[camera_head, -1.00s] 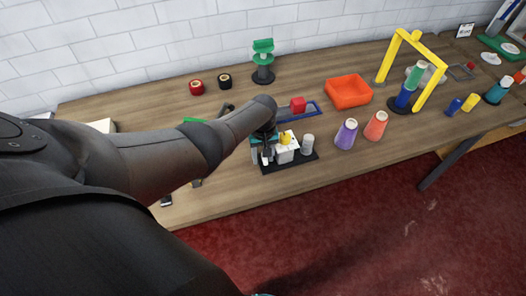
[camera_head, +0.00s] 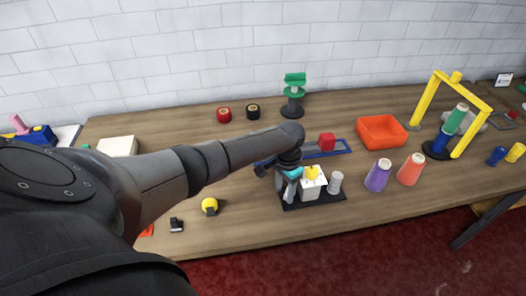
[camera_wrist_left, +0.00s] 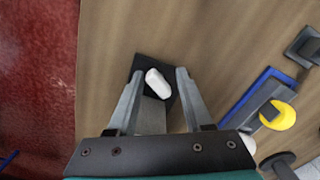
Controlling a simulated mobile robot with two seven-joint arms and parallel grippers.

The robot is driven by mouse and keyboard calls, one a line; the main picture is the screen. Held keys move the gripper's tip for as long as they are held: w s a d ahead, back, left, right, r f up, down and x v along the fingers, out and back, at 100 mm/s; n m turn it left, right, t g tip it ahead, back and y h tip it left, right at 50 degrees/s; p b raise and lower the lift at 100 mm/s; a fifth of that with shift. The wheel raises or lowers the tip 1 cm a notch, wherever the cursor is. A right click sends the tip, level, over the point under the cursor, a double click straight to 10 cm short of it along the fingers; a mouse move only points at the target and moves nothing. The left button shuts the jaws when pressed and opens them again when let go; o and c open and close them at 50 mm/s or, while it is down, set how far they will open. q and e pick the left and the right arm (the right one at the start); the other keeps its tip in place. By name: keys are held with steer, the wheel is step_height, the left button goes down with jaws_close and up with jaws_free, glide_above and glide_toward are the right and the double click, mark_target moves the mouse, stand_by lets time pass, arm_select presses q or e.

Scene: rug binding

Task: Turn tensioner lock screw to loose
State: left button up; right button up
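The tensioner, as I take it, is a black base (camera_head: 300,204) carrying a white block (camera_head: 312,186) with a yellow top (camera_head: 312,172) and a grey cylinder (camera_head: 335,182). My left gripper (camera_head: 284,184) is at its left end, partly covering it. In the left wrist view the left gripper (camera_wrist_left: 159,78) has its fingers apart. A rounded white piece (camera_wrist_left: 157,84) on a black base (camera_wrist_left: 142,67) shows between the tips, with a grey block (camera_wrist_left: 152,116) below it. I cannot tell whether the white piece is the lock screw, or its turn. My right gripper is not in view.
A blue frame with a red block (camera_head: 327,142) lies behind the tensioner. Purple (camera_head: 378,176) and salmon (camera_head: 411,169) cones stand to its right. An orange tray (camera_head: 381,131) and yellow arch (camera_head: 479,105) are farther right. A yellow round piece (camera_head: 209,205) lies left. The table's front edge is near.

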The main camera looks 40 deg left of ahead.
arm_select(q)
steer(key=m+b, duration=0.2)
steer(key=b, duration=0.1)
steer(key=m+b, duration=0.3)
steer(key=shift+w+a+f, duration=0.1)
steer(key=shift+a+f, duration=0.1)
step_height(320, 180, up, 15)
steer(key=p, duration=0.3)
steer(key=s+d+f+n+t+h, duration=0.1)
steer(key=s+d+f+t+h, duration=0.15)
steer(key=s+d+f, duration=1.15)
steer(key=s+a+f+n+y, duration=0.1)
steer(key=s+n+y, duration=0.1)
steer(key=s+n, duration=0.35)
steer(key=s+f, duration=0.2)
steer(key=f, duration=0.5)
steer(key=s+a+f+m, duration=0.1)
steer(key=s+f, duration=0.1)
steer(key=f, duration=0.5)
steer(key=shift+s+f+b, duration=0.3)
steer(key=shift+b, duration=0.15)
steer(key=shift+a, duration=0.1)
